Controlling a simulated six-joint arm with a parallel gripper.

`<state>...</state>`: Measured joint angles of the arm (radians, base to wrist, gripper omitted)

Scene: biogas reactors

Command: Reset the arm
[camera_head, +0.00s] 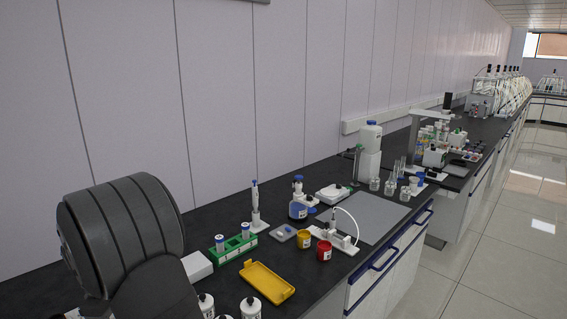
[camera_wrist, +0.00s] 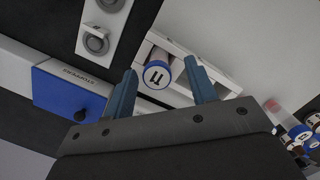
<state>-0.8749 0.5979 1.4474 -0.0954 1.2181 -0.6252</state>
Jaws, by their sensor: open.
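My gripper (camera_wrist: 163,90) shows in the wrist view with its two blue fingers apart. A round blue-and-white cap marked "11" (camera_wrist: 157,74) appears between the fingertips in the picture, in or beside a white rack (camera_wrist: 180,62). Whether the fingers touch it I cannot tell, but clear gaps show on both sides. In the head view, a large dark grey rounded part of my arm fills the lower left; the gripper itself is not visible there.
The black bench (camera_head: 330,180) holds a green rack (camera_head: 233,248), a yellow tray (camera_head: 266,282), a red cup (camera_head: 324,250), a yellow cup (camera_head: 304,239) and a blue-capped bottle (camera_head: 299,208). White bottles (camera_head: 251,307) stand near my arm. A wall rises behind.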

